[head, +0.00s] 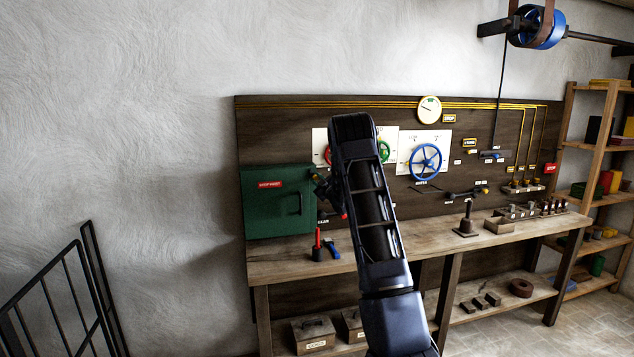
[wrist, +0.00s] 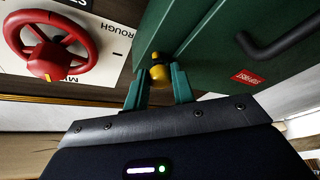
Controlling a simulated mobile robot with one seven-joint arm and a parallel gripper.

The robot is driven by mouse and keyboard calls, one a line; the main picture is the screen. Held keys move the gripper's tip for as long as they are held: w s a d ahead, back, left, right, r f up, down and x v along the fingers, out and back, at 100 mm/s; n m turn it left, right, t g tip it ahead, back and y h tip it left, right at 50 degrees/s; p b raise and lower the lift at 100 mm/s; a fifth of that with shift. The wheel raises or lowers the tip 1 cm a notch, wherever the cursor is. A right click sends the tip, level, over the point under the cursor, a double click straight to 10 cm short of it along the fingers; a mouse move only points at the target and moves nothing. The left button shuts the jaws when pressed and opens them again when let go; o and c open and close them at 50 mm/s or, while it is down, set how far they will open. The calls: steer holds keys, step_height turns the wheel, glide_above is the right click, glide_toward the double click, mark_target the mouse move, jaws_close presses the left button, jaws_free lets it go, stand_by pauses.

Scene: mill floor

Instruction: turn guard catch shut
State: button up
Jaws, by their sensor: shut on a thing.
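The green guard (head: 262,216) is a closed box at the left end of the wall board, with a red label and a dark handle. In the wrist view the guard (wrist: 215,50) fills the upper right, with its handle at the far right. The guard catch (wrist: 159,72) is a small yellow knob at the guard's edge. My gripper (wrist: 160,80) has its green fingers on either side of the catch, shut on it. In the head view my gripper (head: 324,188) is by the guard's right edge, partly behind my arm; the catch cannot be made out there.
A red handwheel (wrist: 50,48) on a white plate is close beside the gripper. A blue handwheel (head: 425,162) is farther right on the board. The wooden bench (head: 440,250) below holds a red-handled tool (head: 317,245), a blue-handled one and several small metal parts.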

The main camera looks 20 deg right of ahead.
steer(key=n+g, duration=0.1)
steer(key=n, duration=0.2)
steer(key=n+g+y, duration=0.1)
steer(key=n, duration=0.2)
steer(key=shift+d+r+g, duration=0.1)
steer(key=shift+r+g, duration=0.05)
steer(key=shift+g, duration=0.15)
steer(key=n+g, duration=0.1)
steer(key=n, duration=0.1)
steer(key=n+g+h, duration=0.1)
steer(key=n, duration=0.2)
steer(key=shift+r, duration=0.1)
steer(key=shift+n, duration=0.3)
steer(key=o, duration=1)
steer(key=shift+r, duration=0.1)
steer(key=shift+s+d+r, duration=0.1)
steer(key=shift+s+d, duration=0.1)
steer(key=shift+s, duration=0.35)
steer(key=v, duration=0.9)
steer(key=shift+s, duration=0.3)
